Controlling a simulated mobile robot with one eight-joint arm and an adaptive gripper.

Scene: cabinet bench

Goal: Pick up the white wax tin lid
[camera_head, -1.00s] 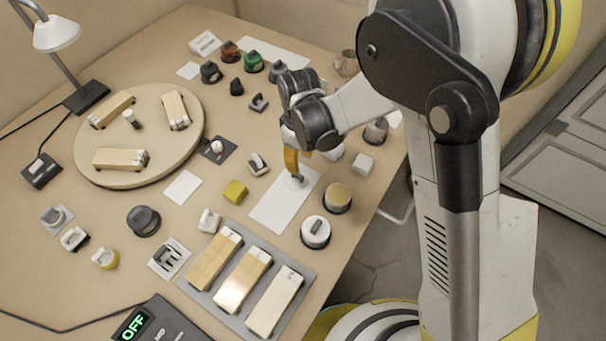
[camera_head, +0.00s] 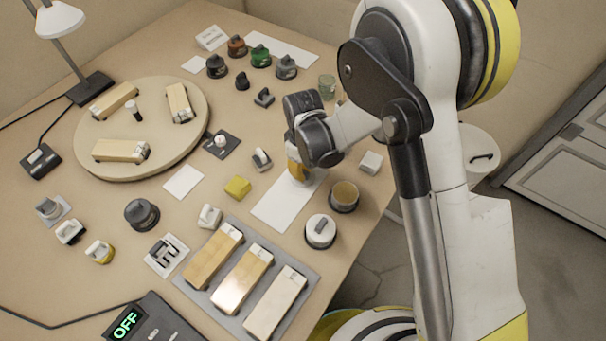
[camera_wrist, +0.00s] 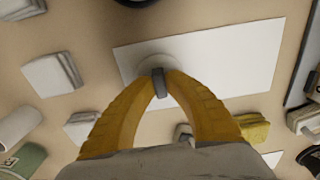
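The white wax tin lid (camera_wrist: 150,51) is a pale round disc with an upright grey handle. It lies on a white sheet (camera_wrist: 240,55) near the sheet's end. My gripper (camera_wrist: 160,78) has its two yellow fingers closed around the grey handle, one on each side. In the head view my gripper (camera_head: 298,176) is low over the far end of the white sheet (camera_head: 285,205) and hides most of the lid. An open tin (camera_head: 343,195) with a tan filling and dark rim stands just right of the sheet.
A white-topped tin (camera_head: 320,230) stands nearer the table edge. White blocks (camera_head: 371,162) and a green cup (camera_head: 327,86) are close to my arm. A yellow block (camera_head: 238,187) lies left of the sheet. A tray (camera_head: 297,319) of wooden blocks is in front.

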